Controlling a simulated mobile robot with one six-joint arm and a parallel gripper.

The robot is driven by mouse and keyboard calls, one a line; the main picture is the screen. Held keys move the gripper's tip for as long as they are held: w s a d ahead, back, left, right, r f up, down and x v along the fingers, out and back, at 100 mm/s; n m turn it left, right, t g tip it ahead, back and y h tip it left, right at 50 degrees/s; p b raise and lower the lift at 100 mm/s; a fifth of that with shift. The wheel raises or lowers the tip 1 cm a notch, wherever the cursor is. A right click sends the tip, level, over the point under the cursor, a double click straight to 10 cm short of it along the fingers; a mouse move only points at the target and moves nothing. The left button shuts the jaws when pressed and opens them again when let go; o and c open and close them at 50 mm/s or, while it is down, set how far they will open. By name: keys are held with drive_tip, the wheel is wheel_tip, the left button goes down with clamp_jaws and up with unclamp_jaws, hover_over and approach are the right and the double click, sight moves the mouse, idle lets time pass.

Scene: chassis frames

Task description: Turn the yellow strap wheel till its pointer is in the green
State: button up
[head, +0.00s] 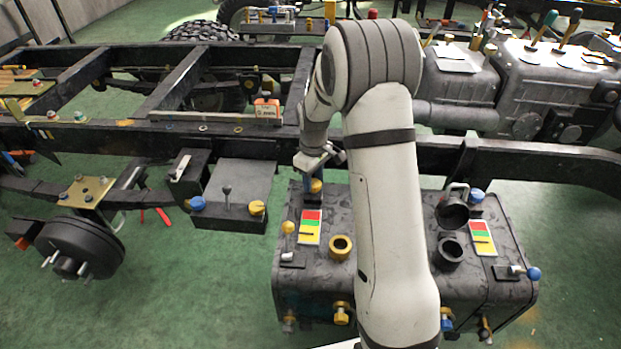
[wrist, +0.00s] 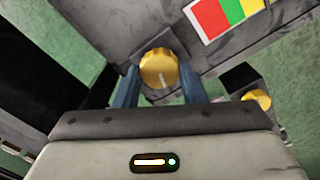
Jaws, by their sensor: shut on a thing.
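The yellow strap wheel (wrist: 159,68) is a ribbed yellow knob in the middle of the wrist view, with a pale mark on its lower part. My gripper (wrist: 160,88) is shut on it, one blue finger on each side. In the head view the yellow wheel (head: 316,186) shows small at the tank's back edge, under my gripper (head: 315,175). A red, green and yellow plate (head: 311,227) lies just in front of it, with a small dark mark on its lower part. This plate (wrist: 228,14) is partly cut off in the wrist view. I cannot tell which colour the pointer reads.
The dark tank (head: 378,290) carries a yellow-ringed filler (head: 341,247), a yellow-knobbed lever (head: 288,228) and a second colour plate (head: 482,238). The chassis rail (head: 250,146) runs behind it. A battery box (head: 238,187) stands to the left. My arm hides the tank's middle.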

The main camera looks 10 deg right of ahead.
drive_tip(key=shift+a, duration=0.2)
drive_tip(key=shift+c, duration=0.4)
drive_tip(key=shift+w+d, duration=0.1)
drive_tip(key=shift+d, duration=0.1)
drive_tip(key=shift+m, duration=0.3)
drive_tip(key=shift+r, duration=0.1)
drive_tip(key=shift+d+m, duration=0.1)
drive_tip(key=shift+m, duration=0.4)
drive_tip(key=shift+m+p, duration=0.65)
drive_tip(key=shift+m, duration=1.95)
